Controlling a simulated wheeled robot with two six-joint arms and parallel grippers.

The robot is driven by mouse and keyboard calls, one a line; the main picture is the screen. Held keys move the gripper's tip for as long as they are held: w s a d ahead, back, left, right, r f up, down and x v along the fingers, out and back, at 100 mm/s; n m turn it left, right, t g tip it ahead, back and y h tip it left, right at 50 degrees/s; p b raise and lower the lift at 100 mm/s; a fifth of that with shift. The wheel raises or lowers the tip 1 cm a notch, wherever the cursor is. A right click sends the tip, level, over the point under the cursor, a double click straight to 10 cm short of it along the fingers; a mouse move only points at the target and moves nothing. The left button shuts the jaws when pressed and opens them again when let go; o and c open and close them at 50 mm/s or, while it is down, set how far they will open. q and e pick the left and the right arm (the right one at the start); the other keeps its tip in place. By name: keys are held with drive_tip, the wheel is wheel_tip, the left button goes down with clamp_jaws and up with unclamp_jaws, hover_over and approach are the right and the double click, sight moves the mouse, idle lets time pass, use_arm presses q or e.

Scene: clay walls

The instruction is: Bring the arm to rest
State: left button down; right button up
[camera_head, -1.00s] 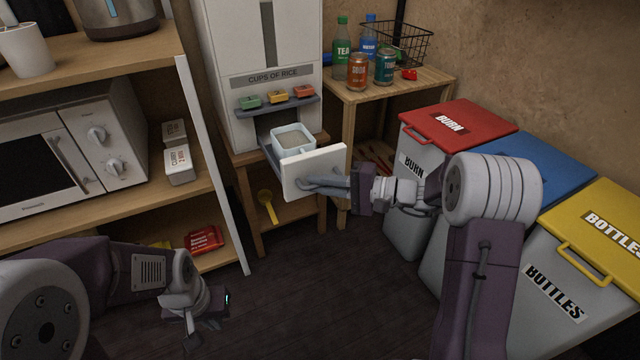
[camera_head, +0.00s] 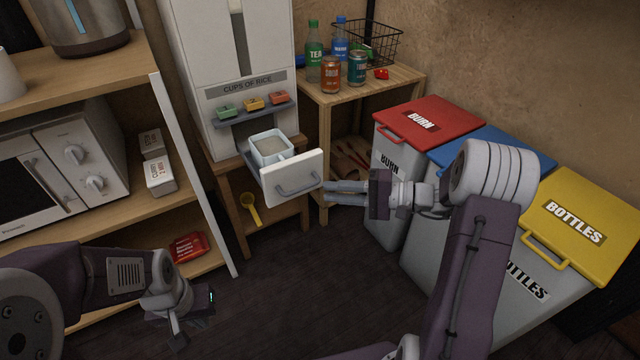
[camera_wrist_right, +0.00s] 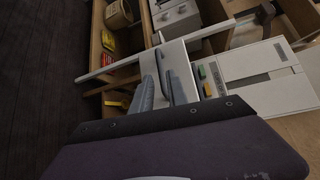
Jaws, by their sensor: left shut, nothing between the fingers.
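My right gripper (camera_head: 328,192) is open and empty, just right of the drawer's grey handle (camera_head: 297,188) and apart from it. In the right wrist view its two fingers (camera_wrist_right: 162,92) stand apart in front of the white drawer front (camera_wrist_right: 176,58). The drawer (camera_head: 310,166) of the rice dispenser (camera_head: 240,55) is pulled out, with a pale blue cup (camera_head: 268,150) of rice in it. My left gripper (camera_head: 182,322) is shut and empty, low over the dark floor at the lower left.
A shelf (camera_head: 165,225) with a microwave (camera_head: 75,155) stands at left. A wooden table (camera_head: 370,90) with bottles and cans is behind. Bins with red (camera_head: 430,118), blue (camera_head: 490,150) and yellow (camera_head: 580,225) lids stand at right. The floor between is clear.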

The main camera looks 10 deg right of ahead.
idle(0.4)
drive_tip(key=s+a+r+n+g+p, duration=0.45)
drive_tip(key=a+r, duration=0.25)
drive_tip(key=a, duration=0.3)
drive_tip(key=s+a+f+n+g+h+p, duration=0.1)
drive_tip(key=s+a+n+g+h, duration=0.2)
drive_tip(key=s, duration=0.5)
drive_tip(key=s+d+f+g+h+p, duration=0.2)
drive_tip(key=s+d+f+h, duration=0.2)
drive_tip(key=s+f+h, duration=0.4)
drive_tip(key=w+d+f+m+t+h+p, duration=0.1)
drive_tip(key=w+d+t+h+p, duration=0.2)
drive_tip(key=d, duration=0.8)
wheel_tip(320, 180, up, 35)
drive_tip(key=p, duration=3.4)
drive_tip(key=shift+h+p, duration=0.3)
drive_tip(key=shift+p, duration=0.1)
